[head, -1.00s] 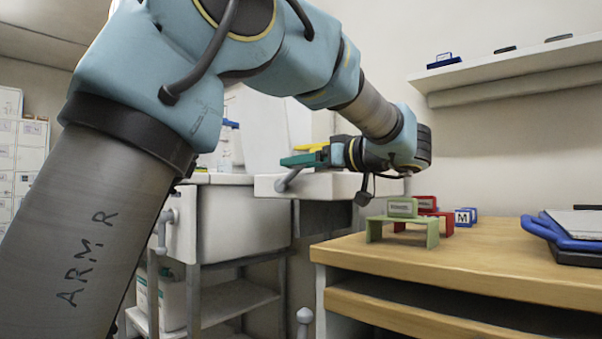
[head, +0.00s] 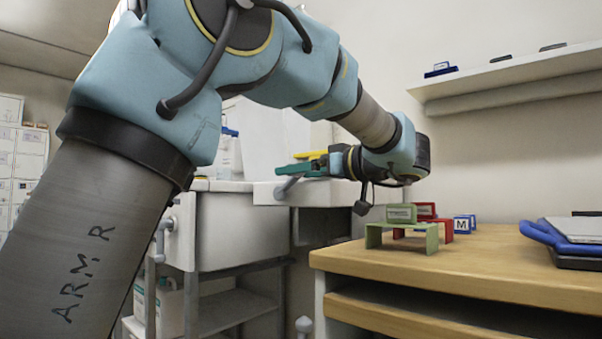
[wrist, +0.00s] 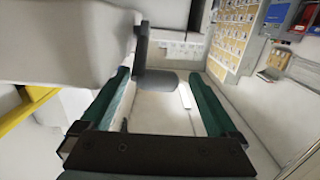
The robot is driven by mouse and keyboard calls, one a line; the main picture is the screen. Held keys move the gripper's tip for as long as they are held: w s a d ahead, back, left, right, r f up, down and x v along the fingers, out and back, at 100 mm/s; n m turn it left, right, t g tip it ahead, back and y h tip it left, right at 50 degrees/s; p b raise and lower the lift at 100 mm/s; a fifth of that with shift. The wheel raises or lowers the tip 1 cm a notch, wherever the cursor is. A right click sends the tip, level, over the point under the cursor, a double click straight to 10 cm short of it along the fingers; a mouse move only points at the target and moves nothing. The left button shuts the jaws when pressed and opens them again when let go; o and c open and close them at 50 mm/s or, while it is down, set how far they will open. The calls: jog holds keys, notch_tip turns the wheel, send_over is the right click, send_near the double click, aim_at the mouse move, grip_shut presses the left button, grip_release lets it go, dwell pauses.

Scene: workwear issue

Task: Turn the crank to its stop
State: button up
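The crank's grey handle (head: 289,184) shows at the front of a white basin-like unit in the head view. In the wrist view a grey cylindrical grip (wrist: 157,82) hangs from a dark crank arm (wrist: 140,47). My gripper (head: 290,170) has green fingers and is right by the handle, at the unit's front edge. In the wrist view my gripper (wrist: 160,76) is open, with the grip between or just beyond its fingertips and gaps visible on both sides. I cannot tell whether a finger touches it. The crank's pivot is not clear.
A wooden table (head: 480,265) stands right, with a green stand (head: 402,233), a blue block (head: 463,224) and blue clipboards. The white unit (head: 235,230) has another grey handle (head: 163,238) at its left. A grey rounded post (head: 304,325) rises at the bottom. A wall shelf (head: 520,75) is above.

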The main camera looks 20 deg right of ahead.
jog(key=p+v, duration=0.2)
jog(key=v, duration=0.8)
jog(key=shift+s+d, duration=0.15)
jog(key=shift+s, duration=0.25)
dwell(0.4)
